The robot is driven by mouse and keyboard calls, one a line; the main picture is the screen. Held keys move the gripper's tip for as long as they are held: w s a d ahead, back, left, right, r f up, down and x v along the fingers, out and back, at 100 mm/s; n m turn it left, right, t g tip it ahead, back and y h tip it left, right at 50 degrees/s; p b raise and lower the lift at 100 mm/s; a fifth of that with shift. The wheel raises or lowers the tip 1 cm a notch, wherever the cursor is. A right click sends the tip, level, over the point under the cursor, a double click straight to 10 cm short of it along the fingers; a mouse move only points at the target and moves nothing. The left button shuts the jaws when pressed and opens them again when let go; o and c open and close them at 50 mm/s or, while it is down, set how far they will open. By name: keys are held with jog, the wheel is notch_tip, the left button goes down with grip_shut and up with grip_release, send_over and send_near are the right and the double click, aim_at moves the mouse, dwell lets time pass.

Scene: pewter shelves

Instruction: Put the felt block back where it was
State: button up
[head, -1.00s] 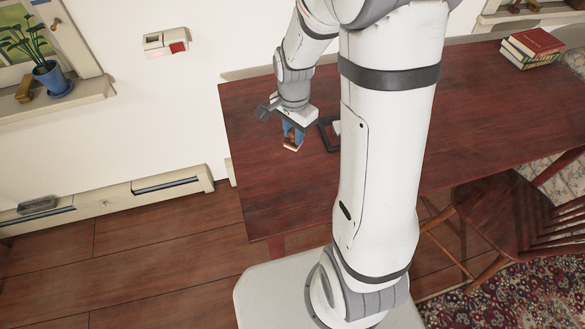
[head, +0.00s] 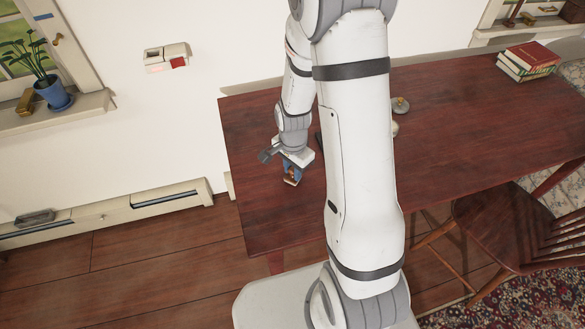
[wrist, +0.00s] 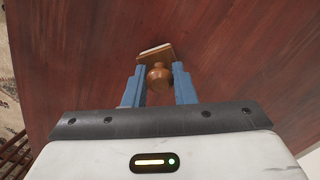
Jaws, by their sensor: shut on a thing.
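The felt block (head: 291,181) is a small brown wooden piece with a pale layer at its far edge. In the wrist view the felt block (wrist: 156,53) has a round wooden knob between the two blue fingers. My gripper (head: 291,171) is shut on it, over the left end of the dark red table (head: 260,210). In the wrist view my gripper (wrist: 158,82) covers the near side of the block. I cannot tell whether the block touches the table top.
A small round metallic object (head: 400,104) stands beyond my arm, with a pale one (head: 395,128) partly hidden beside it. Stacked books (head: 528,62) lie at the table's far right. A wooden chair (head: 510,225) is at the right front. The table's left front is clear.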

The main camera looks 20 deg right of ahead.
jog(key=shift+f, duration=0.2)
jog(key=o, duration=1)
jog(key=shift+r, duration=0.1)
jog(key=shift+c, duration=0.2)
notch_tip(320, 180, up, 12)
jog(key=s+r+n+t, duration=0.2)
jog(key=s+r+n, duration=1)
jog(key=s+r, duration=0.1)
jog(key=shift+s+t+p, duration=0.3)
jog(key=shift+s, duration=0.25)
